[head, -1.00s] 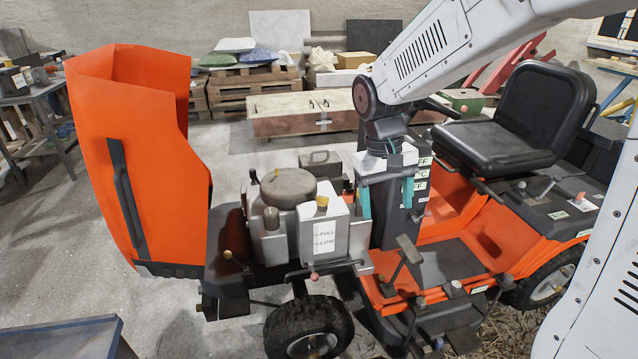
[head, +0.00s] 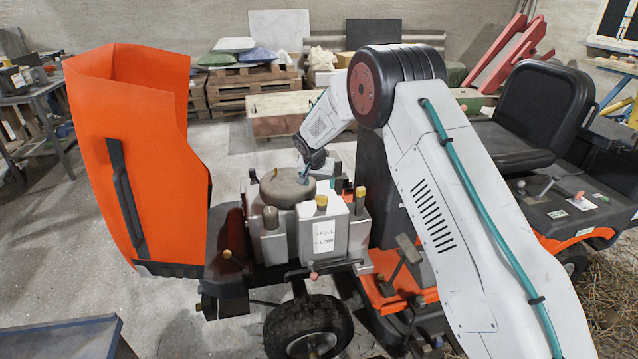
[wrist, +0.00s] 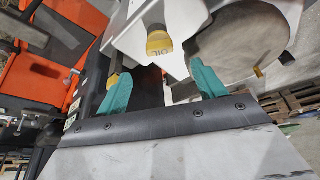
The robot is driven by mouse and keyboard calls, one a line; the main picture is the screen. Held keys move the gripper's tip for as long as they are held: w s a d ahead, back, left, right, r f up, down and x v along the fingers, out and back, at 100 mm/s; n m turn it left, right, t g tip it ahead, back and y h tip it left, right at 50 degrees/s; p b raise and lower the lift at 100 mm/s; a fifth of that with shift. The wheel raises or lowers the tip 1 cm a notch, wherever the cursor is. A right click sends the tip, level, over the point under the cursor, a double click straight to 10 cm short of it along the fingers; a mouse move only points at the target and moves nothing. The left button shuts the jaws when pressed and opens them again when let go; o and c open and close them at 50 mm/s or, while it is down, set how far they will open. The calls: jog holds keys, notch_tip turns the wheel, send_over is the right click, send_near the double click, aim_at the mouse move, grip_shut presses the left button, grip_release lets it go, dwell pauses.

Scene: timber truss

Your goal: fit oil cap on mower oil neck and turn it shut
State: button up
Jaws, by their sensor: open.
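In the wrist view a yellow cap marked OIL (wrist: 158,43) sits against the pale engine housing. It lies ahead of my gripper (wrist: 160,70), whose two teal fingers are apart with nothing between them. In the head view the mower engine has a yellow-topped piece (head: 321,203) on its white tank marked FULL and LOW (head: 324,236). A second yellow-topped piece (head: 360,197) stands just right of it. I cannot tell which of these is the marked cap. The oil neck's opening is not visible.
The raised orange hood (head: 140,150) stands left of the engine. The black seat (head: 535,115) is at the right. A wooden chest (head: 275,115) and pallets (head: 245,92) are behind. Floor left of the hood is open.

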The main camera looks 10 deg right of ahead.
aim_at(321, 196)
jog(key=x, duration=0.8)
jog(key=shift+s, duration=0.1)
jog(key=c, duration=1.5)
jog(key=m+g+h, duration=0.1)
jog(key=m, duration=0.3)
jog(key=shift+a, duration=0.15)
jog(key=shift+m+g+h, duration=0.3)
jog(key=shift+m+g, duration=0.1)
jog(key=shift+m, duration=0.8)
